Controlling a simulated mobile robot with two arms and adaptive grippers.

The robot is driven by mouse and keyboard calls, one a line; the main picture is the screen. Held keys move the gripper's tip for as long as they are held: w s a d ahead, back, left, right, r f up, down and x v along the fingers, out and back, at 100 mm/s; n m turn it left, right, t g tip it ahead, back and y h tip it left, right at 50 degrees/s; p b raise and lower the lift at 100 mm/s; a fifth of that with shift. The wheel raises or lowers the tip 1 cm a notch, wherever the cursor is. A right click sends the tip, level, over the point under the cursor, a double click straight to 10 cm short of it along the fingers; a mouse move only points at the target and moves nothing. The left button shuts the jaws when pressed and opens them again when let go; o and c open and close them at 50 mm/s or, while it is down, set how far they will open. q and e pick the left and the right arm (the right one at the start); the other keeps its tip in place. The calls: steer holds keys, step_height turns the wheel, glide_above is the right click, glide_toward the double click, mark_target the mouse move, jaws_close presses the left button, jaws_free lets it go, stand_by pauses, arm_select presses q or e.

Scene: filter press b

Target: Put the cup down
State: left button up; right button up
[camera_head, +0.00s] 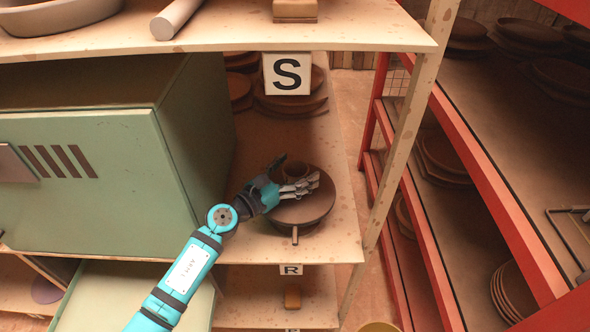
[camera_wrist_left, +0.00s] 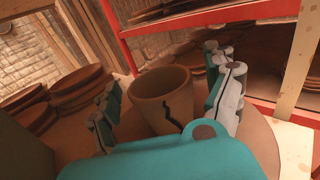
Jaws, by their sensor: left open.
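The cup (camera_wrist_left: 160,98) is brown with a dark crack-like line down its side. It stands upright between the spread fingers of my left gripper (camera_wrist_left: 168,105) in the left wrist view. In the head view, my left gripper (camera_head: 298,187) is open over a round brown pan (camera_head: 305,212) with a short handle, on the middle shelf (camera_head: 342,235). The cup (camera_head: 293,170) is partly hidden behind the fingers there. It appears to rest on or in the pan; its base is hidden. My right gripper is not in view.
A green cabinet (camera_head: 190,150) stands left of the pan. Stacked brown plates (camera_head: 290,106) lie behind it, under a card marked S (camera_head: 287,74). A wooden post (camera_head: 400,140) and red shelving (camera_head: 480,170) are at the right. The upper shelf board (camera_head: 380,38) is overhead.

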arm_select(q)
steer(key=shift+r, duration=0.1)
steer(key=shift+s+a, duration=0.1)
steer(key=shift+a, duration=0.05)
steer(key=b+v, duration=0.1)
steer(key=v, duration=1)
steer(key=shift+s+a+b, duration=0.2)
steer(key=shift+s+b, duration=0.05)
steer(key=shift+b, duration=0.05)
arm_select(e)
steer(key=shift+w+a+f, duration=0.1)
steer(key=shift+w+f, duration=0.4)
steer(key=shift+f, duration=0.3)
arm_select(q)
steer(key=shift+r, duration=0.1)
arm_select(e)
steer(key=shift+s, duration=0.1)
arm_select(q)
steer(key=shift+c, duration=0.3)
